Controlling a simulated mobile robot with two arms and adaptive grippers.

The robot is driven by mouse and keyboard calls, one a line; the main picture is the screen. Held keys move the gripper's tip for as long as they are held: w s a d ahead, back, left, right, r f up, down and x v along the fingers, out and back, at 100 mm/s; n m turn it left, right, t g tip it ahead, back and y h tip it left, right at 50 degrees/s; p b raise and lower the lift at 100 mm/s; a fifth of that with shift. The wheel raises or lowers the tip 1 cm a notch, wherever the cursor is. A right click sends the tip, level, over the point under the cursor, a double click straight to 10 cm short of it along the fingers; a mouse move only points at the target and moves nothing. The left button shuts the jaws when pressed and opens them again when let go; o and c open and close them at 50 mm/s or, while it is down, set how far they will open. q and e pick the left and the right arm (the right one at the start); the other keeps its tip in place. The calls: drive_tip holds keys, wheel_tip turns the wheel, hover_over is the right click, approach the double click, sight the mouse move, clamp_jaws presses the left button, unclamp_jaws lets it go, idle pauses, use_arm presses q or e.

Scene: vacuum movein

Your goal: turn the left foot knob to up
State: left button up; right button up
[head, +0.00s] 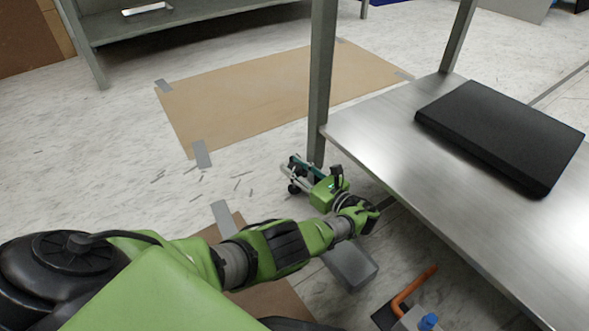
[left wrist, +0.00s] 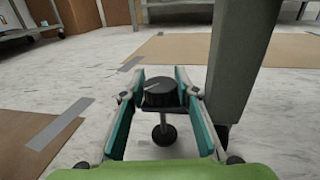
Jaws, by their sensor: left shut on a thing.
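The left foot knob (left wrist: 160,92) is a dark ribbed cap in the left wrist view, with a thin stem and a round black foot (left wrist: 164,133) below it. My left gripper (left wrist: 161,88) has its teal-lined fingers on either side of the knob and is shut on it. In the head view my left gripper (head: 292,172) is low near the floor beside the table leg (head: 320,85); the knob is too small there to make out well. My right gripper is not in view.
A metal table with a low shelf (head: 380,130) stands on the right, with a black flat case (head: 505,135) on it. Taped cardboard (head: 280,90) covers the floor ahead. An orange bent handle (head: 413,287) and a blue cap (head: 428,321) show at the bottom right.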

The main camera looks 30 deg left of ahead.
use_arm(q)
drive_tip(key=shift+s+a, duration=0.1)
drive_tip(key=o, duration=1.2)
drive_tip(key=shift+c, duration=0.2)
